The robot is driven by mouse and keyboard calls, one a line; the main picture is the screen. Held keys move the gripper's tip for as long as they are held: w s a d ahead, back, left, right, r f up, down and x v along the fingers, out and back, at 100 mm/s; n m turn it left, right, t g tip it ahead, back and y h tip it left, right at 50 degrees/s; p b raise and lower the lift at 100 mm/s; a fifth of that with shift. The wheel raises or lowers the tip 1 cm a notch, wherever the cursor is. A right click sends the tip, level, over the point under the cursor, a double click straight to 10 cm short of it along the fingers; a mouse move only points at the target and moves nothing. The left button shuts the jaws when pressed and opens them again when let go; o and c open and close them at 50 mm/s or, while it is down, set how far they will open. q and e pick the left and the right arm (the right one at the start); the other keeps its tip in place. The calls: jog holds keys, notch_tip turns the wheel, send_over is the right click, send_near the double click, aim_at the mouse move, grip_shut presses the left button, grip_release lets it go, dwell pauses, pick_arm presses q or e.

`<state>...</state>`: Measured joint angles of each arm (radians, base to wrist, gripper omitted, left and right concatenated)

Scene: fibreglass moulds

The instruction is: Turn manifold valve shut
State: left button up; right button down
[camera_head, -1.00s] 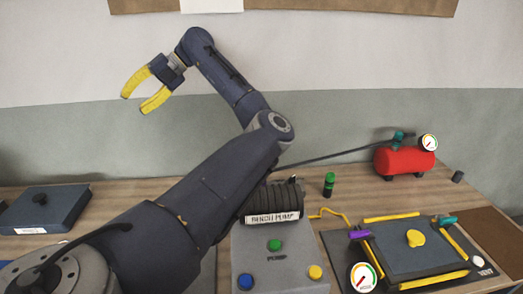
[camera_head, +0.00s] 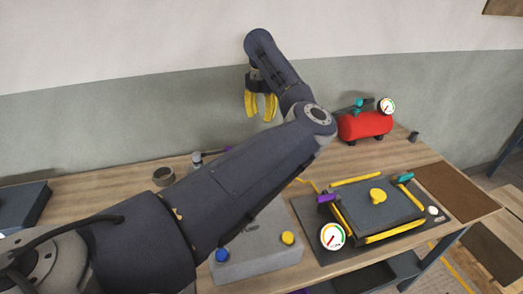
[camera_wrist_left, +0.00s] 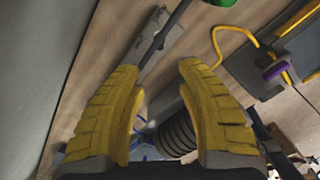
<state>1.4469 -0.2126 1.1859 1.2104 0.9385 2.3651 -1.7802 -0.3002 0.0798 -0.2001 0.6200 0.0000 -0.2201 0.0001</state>
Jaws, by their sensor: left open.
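No valve in view is labelled as the manifold valve. A red tank (camera_head: 366,126) at the back of the bench has a teal handle (camera_head: 361,103) on top beside a round gauge (camera_head: 386,105). The mould plate (camera_head: 375,208) has a purple handle (camera_head: 327,198) at its left and a teal handle (camera_head: 403,178) at its back right. The purple handle also shows in the left wrist view (camera_wrist_left: 277,71). My left gripper (camera_head: 261,118) is open and empty, pointing down above the back of the bench, left of the tank. My right gripper is out of view.
My left arm crosses the bench and hides most of the pump. A grey control box (camera_head: 258,250) with blue and yellow buttons is at the front. A second gauge (camera_head: 332,236) stands at the mould's front left. A brown mat (camera_head: 455,190) lies right of the mould.

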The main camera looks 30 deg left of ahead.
pick_arm(q)
notch_tip(320, 180, down, 16)
dwell(0.6)
jog(key=shift+o, duration=0.2)
grip_shut()
